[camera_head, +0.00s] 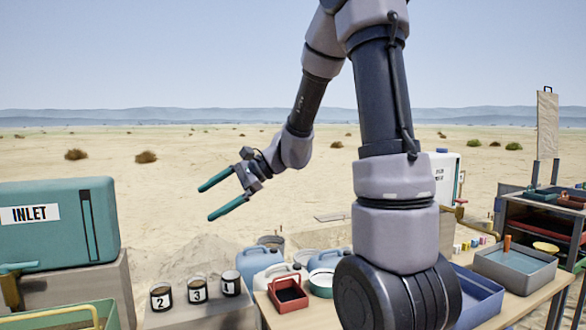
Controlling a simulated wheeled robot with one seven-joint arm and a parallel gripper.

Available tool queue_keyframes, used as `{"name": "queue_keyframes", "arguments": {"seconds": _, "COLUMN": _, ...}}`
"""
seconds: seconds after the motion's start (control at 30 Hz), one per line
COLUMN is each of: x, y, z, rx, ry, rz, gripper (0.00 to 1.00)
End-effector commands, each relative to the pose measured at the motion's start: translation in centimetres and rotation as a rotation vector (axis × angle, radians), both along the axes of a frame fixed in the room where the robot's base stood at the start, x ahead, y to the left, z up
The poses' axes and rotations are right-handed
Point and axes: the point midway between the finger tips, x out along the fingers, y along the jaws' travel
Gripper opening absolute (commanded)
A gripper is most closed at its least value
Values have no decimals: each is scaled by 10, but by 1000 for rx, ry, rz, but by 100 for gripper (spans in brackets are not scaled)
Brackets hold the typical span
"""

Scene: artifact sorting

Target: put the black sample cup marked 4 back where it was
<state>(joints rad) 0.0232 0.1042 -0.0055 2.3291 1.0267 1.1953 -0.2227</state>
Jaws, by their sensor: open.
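Three dark sample cups stand in a row on a grey block (200,315) at the lower left. They are the cup marked 2 (161,303), the cup marked 3 (198,296) and the cup marked 1 (231,290). I see no cup marked 4; my arm hides part of the table at the right. My gripper (205,203) has teal fingers spread apart, with nothing between them. It is raised in front of the sand, above the cups in the picture and clear of them.
A teal tank marked INLET (55,228) stands left. A red tray (288,295), blue jugs (255,262) and a white-rimmed bowl (321,282) are right of the cups. A grey basin (515,272) and blue tray (478,300) are on the table. A shelf (540,225) stands far right.

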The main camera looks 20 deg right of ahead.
Motion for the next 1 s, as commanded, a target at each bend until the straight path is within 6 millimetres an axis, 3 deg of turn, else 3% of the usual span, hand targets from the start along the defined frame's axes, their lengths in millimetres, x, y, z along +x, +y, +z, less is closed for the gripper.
{"name": "queue_keyframes", "arguments": {"seconds": 0.03, "x": -18, "y": -4, "z": 14, "rx": -64, "ry": -56, "rz": 45, "gripper": 100}}
{"name": "queue_keyframes", "arguments": {"seconds": 0.2, "x": -73, "y": -30, "z": 38, "rx": -314, "ry": -223, "rz": 181, "gripper": 100}}
{"name": "queue_keyframes", "arguments": {"seconds": 0.5, "x": -143, "y": -97, "z": 72, "rx": -786, "ry": -534, "rz": 305, "gripper": 100}}
{"name": "queue_keyframes", "arguments": {"seconds": 0.7, "x": -165, "y": -130, "z": 88, "rx": -995, "ry": -662, "rz": 321, "gripper": 100}}
{"name": "queue_keyframes", "arguments": {"seconds": 1.0, "x": -169, "y": -138, "z": 92, "rx": -1050, "ry": -692, "rz": 323, "gripper": 100}}
